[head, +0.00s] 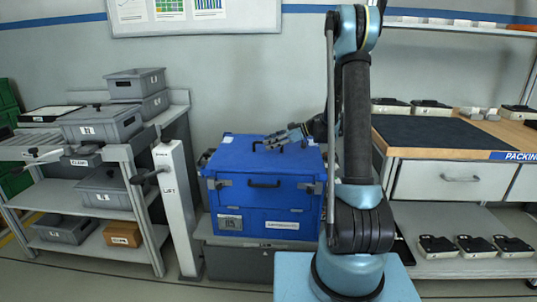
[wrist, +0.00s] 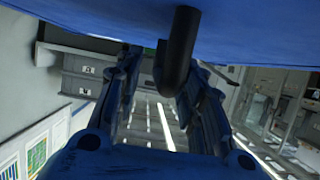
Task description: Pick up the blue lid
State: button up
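The blue lid (head: 235,156) tops the blue box (head: 265,226); it appears closed, flat and level. A black handle (head: 256,145) stands on its top, partly hidden by my gripper. My gripper (head: 285,136) is low over the lid's top, reaching in from the right. In the wrist view the blue lid (wrist: 90,18) fills the upper edge, and the black handle (wrist: 180,50) extends into the space between my gripper's fingers (wrist: 160,75). The fingers are apart, with a gap seen beside the handle; contact with it cannot be told.
The box stands on a grey base (head: 240,264). A white lift post (head: 178,205) and a rack with grey crates (head: 100,123) are to its left. The packing bench (head: 430,170) is to the right, behind my arm. The wall is close behind.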

jog(key=shift+x, duration=0.85)
grip_shut()
